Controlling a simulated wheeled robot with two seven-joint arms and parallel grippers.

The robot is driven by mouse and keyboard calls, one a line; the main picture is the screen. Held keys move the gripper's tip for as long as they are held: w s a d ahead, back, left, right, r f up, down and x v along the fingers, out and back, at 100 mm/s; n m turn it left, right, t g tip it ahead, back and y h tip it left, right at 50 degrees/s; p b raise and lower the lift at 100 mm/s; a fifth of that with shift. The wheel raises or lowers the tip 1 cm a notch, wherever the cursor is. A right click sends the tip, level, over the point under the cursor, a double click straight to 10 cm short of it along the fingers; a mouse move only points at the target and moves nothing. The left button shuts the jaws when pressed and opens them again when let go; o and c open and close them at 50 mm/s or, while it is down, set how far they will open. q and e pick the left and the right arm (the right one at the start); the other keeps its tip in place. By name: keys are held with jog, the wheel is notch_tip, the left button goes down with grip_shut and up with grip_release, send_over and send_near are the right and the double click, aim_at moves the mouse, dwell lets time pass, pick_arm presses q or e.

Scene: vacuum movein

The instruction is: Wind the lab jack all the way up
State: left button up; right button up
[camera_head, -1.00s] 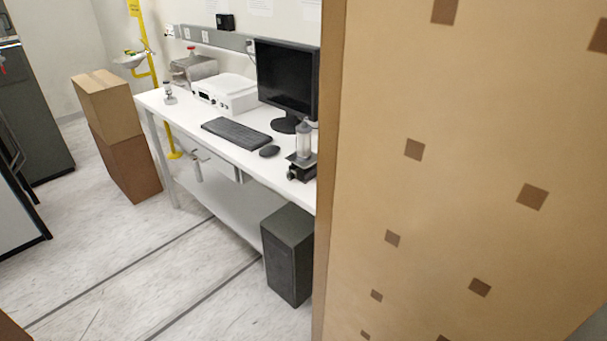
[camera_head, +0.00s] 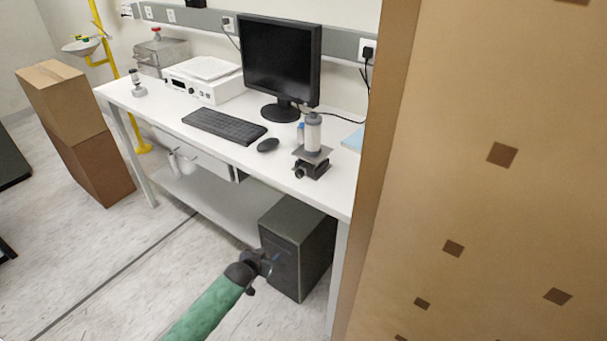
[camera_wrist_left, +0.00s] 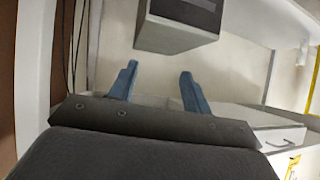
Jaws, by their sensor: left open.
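The lab jack (camera_head: 312,166) stands on the white bench near its right front edge, with a dark base and a grey plate on top. A clear and grey cylinder (camera_head: 313,134) stands upright on its plate. A round dark knob (camera_head: 299,174) faces the front left. My left gripper (camera_head: 272,262) is below the bench top, in front of the black computer tower, apart from the jack. In the left wrist view its two blue fingers (camera_wrist_left: 158,84) are spread with nothing between them. My right gripper is not seen.
A tall tan panel (camera_head: 480,200) blocks the right side. The black tower (camera_head: 297,250) stands under the bench (camera_head: 180,130). A mouse (camera_head: 268,145), keyboard (camera_head: 224,126) and monitor (camera_head: 281,60) are left of the jack.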

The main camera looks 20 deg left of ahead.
pick_arm(q)
jog(key=w+d+r+t+h, duration=0.1)
jog(key=w+r+t, duration=0.1)
jog(key=r, duration=0.7)
jog(key=w+d+r+t+h, duration=0.1)
jog(key=w+r+t, duration=0.15)
jog(key=r, duration=0.55)
jog(key=t+h, duration=0.1)
jog(key=h, duration=0.2)
send_near(298, 175)
jog(key=w, duration=0.2)
jog(key=x, duration=0.2)
jog(key=p+x, duration=0.2)
jog(key=x, duration=0.1)
jog(key=shift+w+d, duration=0.25)
jog(key=shift+d, duration=0.15)
jog(key=shift+w+d+p, duration=0.25)
jog(key=shift+w+p, duration=0.2)
jog(key=shift+w, duration=0.2)
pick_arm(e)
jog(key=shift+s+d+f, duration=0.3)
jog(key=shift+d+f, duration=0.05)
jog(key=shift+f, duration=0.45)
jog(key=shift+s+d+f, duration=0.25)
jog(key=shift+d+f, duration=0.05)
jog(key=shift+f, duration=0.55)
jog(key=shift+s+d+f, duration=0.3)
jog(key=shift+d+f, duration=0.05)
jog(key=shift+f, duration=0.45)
